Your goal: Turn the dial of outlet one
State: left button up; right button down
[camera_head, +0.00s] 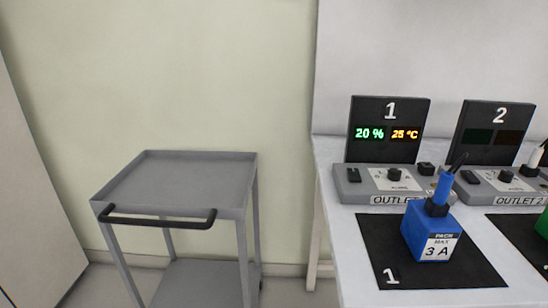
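Outlet one (353,185) is a grey box on the white table at the right, labelled "OUTLET" on its front. Its dial (393,174) is a small black knob on a white scale plate on top. The pointer's setting is too small to read. Behind it stands a black panel (363,118) marked 1, showing "20 %" in green and "25 °C" in orange. A blue pack (430,236) marked "MAX 3 A" stands in front on a black mat, with a blue plug or connector (443,187) on top. Neither gripper is in view.
Outlet two (491,190) with its dark-display panel (488,125) stands to the right. A black mat (392,283) marked 1 lies in front of outlet one. A green pack (543,236) is cut off at the right edge. A grey cart (180,180) with an empty top stands left of the table.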

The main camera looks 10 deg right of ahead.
aim_at(394, 174)
jog(key=l+z, duration=0.25)
jog(key=z, duration=0.25)
jog(key=l+z, duration=0.3)
jog(key=z, duration=0.15)
